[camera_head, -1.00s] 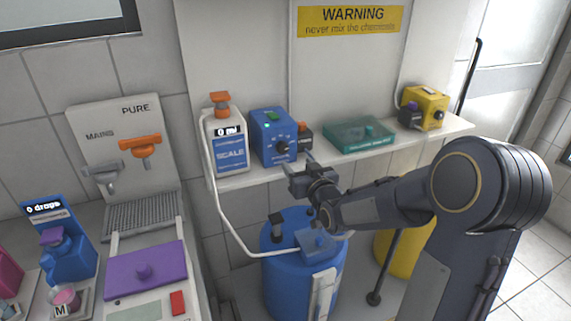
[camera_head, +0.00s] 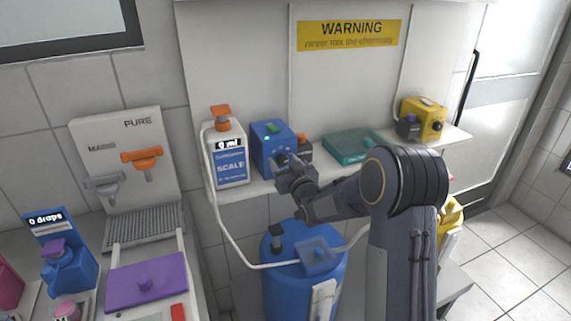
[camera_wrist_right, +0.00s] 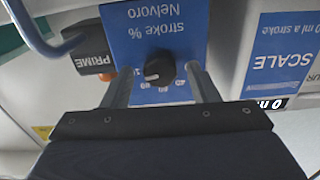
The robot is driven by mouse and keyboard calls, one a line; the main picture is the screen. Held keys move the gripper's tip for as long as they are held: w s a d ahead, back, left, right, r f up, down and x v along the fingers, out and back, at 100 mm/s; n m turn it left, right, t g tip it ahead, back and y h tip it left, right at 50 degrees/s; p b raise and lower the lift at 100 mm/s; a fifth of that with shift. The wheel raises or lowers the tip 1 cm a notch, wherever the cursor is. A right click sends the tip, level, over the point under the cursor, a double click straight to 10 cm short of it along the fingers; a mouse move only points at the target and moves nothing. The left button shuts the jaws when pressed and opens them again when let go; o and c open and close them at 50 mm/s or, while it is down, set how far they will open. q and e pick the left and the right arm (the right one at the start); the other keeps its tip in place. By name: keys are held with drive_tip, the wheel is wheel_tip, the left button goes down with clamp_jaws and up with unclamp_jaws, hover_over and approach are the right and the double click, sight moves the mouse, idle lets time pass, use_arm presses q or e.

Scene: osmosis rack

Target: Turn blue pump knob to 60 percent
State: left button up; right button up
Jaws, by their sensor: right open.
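The blue pump (camera_head: 263,143) stands on the white shelf, with a green light on top. In the right wrist view the pump's blue front (camera_wrist_right: 170,30) appears upside down, with "stroke %" lettering and a white scale. Its dark knob (camera_wrist_right: 158,71) sits in the middle of the scale; I cannot read its exact setting. My right gripper (camera_head: 283,161) is at the pump's front and hides the knob in the head view. In the right wrist view the open fingers (camera_wrist_right: 160,88) appear on both sides of the knob, apart from it. My left gripper is not in view.
A white SCALE bottle (camera_head: 229,160) stands left of the pump. An orange-topped PRIME part (camera_wrist_right: 92,54) is on the pump's other side. A teal box (camera_head: 350,147) and yellow pump (camera_head: 424,118) are farther right. A blue drum (camera_head: 290,285) stands below the shelf.

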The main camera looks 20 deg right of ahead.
drive_tip(key=c, duration=1)
drive_tip(key=shift+f+n+b, duration=0.2)
drive_tip(key=shift+n+b, duration=0.4)
drive_tip(key=shift+b, duration=0.4)
drive_tip(key=n+b, duration=0.9)
drive_tip(key=b, duration=0.2)
drive_tip(key=n+b, duration=0.3)
drive_tip(key=n, duration=0.1)
drive_tip(key=shift+r+n+b, duration=0.1)
drive_tip(key=shift+n+b, duration=0.65)
drive_tip(key=shift+n, duration=0.05)
